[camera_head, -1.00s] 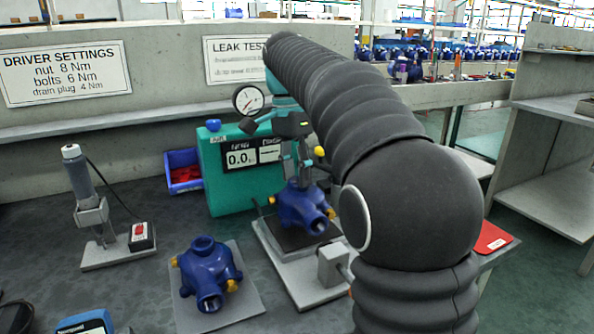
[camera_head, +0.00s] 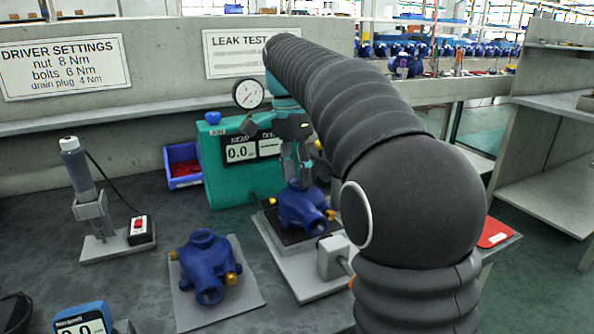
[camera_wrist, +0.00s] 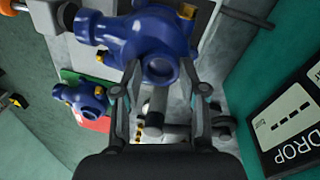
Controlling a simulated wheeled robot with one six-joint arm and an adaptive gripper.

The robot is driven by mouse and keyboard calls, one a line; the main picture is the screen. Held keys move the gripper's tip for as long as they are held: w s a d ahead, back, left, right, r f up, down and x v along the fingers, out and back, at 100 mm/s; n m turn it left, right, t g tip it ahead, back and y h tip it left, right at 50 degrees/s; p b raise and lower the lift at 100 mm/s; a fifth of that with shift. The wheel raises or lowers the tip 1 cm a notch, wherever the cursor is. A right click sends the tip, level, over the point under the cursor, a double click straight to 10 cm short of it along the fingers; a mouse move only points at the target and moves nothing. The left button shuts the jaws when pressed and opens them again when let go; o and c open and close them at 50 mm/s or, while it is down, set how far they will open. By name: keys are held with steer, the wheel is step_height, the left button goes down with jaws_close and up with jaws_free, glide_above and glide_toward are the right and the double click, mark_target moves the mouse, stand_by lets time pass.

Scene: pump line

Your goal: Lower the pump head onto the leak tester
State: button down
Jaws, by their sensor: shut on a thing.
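A blue pump head (camera_head: 302,208) with yellow plugs is at the black pad (camera_head: 268,218) of the grey tester base (camera_head: 308,284). It looks upright and very low over the pad or touching it; I cannot tell which. My gripper (camera_head: 294,182) is shut on its top from above. In the wrist view the pump head (camera_wrist: 155,45) is between my fingertips (camera_wrist: 163,90). The teal leak tester box (camera_head: 224,186) stands just behind, its display reading 0.0. The underside of the pump head is hidden.
A second blue pump head (camera_head: 205,265) sits on a grey plate to the left. A driver stand (camera_head: 93,215), a blue bin (camera_head: 183,170) and a dial gauge (camera_head: 248,94) are nearby. A grey clamp block (camera_head: 332,258) stands close on the right of the base.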

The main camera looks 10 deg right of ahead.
steer(key=shift+f+b, duration=0.3)
steer(key=shift+f, duration=0.3)
jaws_free()
stand_by(0.3)
stand_by(0.5)
steer(key=shift+r+p, duration=1.05)
steer(key=shift+r, duration=3.45)
